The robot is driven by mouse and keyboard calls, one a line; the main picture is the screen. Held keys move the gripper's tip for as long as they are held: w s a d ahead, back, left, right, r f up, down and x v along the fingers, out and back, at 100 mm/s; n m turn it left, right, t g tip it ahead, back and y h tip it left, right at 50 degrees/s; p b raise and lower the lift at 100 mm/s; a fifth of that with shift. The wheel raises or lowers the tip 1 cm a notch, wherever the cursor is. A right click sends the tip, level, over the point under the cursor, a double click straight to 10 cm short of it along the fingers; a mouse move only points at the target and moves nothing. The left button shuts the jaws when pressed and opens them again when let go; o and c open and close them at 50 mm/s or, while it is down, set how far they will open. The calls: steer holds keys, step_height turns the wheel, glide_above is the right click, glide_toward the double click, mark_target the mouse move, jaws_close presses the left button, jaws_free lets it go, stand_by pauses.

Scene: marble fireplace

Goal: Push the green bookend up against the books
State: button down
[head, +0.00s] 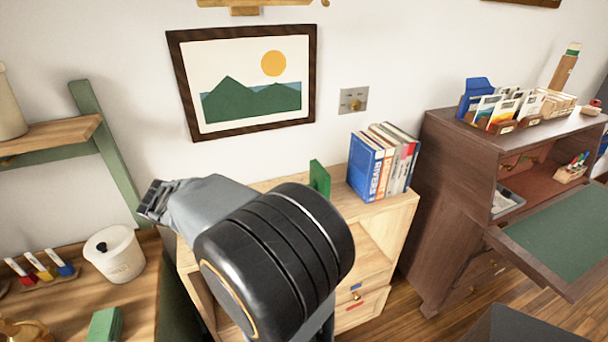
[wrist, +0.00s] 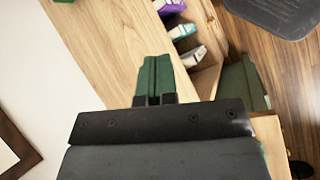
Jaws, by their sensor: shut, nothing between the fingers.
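The green bookend (head: 320,178) stands upright on the light wood cabinet top in the head view. The row of books (head: 383,162) stands to its right, with a narrow gap of bare wood between them. My gripper (head: 153,200) is shut and empty. It is in the air left of the bookend in the head view, apart from it, and my arm hides part of the cabinet. In the wrist view, a split green shape (wrist: 155,78) shows just beyond the dark finger pads; I cannot tell what it is.
The cabinet top (head: 402,203) ends just right of the books. A dark wood desk (head: 455,170) stands further right. A white pot (head: 114,253) and a green block (head: 105,325) are on the left table. A framed picture (head: 248,80) hangs on the wall behind my arm.

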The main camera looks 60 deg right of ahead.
steer(key=w+d+n+g+h+b, duration=0.1)
steer(key=w+d+n+g+h, duration=0.2)
steer(key=d, duration=0.6)
steer(key=w+d+n+g+h, duration=0.15)
steer(key=d+g+h, duration=0.3)
steer(key=d, duration=0.45)
steer(key=p, duration=0.2)
glide_toward(316, 170)
steer(key=shift+n+g+h, duration=0.25)
steer(key=shift+n+g, duration=0.1)
steer(key=shift+n, duration=0.1)
steer(key=x, duration=0.5)
steer(key=f+x, duration=0.1)
steer(key=x, duration=0.1)
steer(key=shift+d, duration=0.3)
